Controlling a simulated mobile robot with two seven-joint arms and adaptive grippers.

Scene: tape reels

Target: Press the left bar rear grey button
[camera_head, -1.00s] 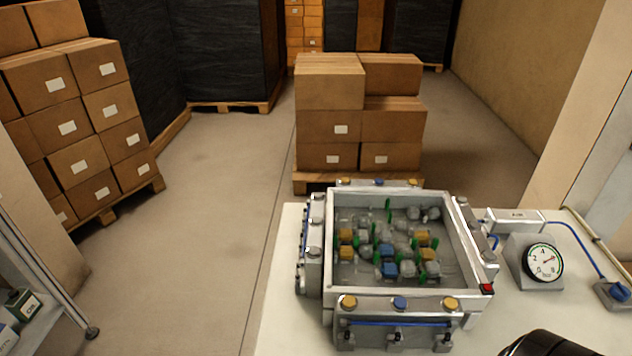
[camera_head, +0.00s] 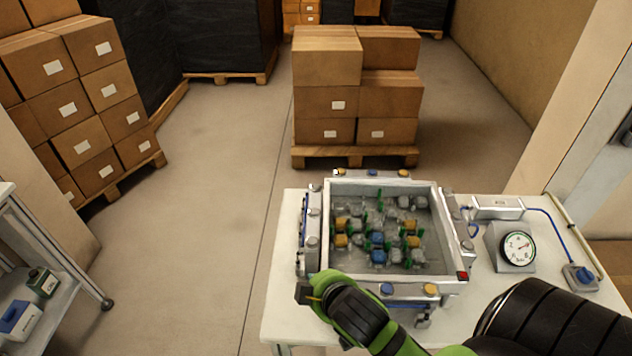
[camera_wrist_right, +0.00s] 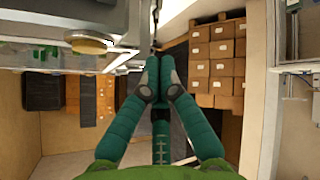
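A metal box (camera_head: 439,188) stands on the white table, with a bar along each side. The left bar (camera_head: 312,220) carries grey buttons; the rear grey button (camera_head: 315,187) is at its far end. My right gripper (camera_head: 306,292) is low at the box's front left corner, nearer than the left bar and apart from the rear button. In the right wrist view its green fingers (camera_wrist_right: 159,62) come together at the tips with nothing seen between them. A round knob (camera_wrist_right: 88,42) on a bar shows close by at upper left. My left gripper is not in view.
The front bar has blue and yellow buttons (camera_head: 430,289). A red button (camera_head: 462,276) is at the front right corner. A gauge (camera_head: 517,249) and a blue switch (camera_head: 582,275) stand to the right. Carton stacks (camera_head: 355,90) are behind.

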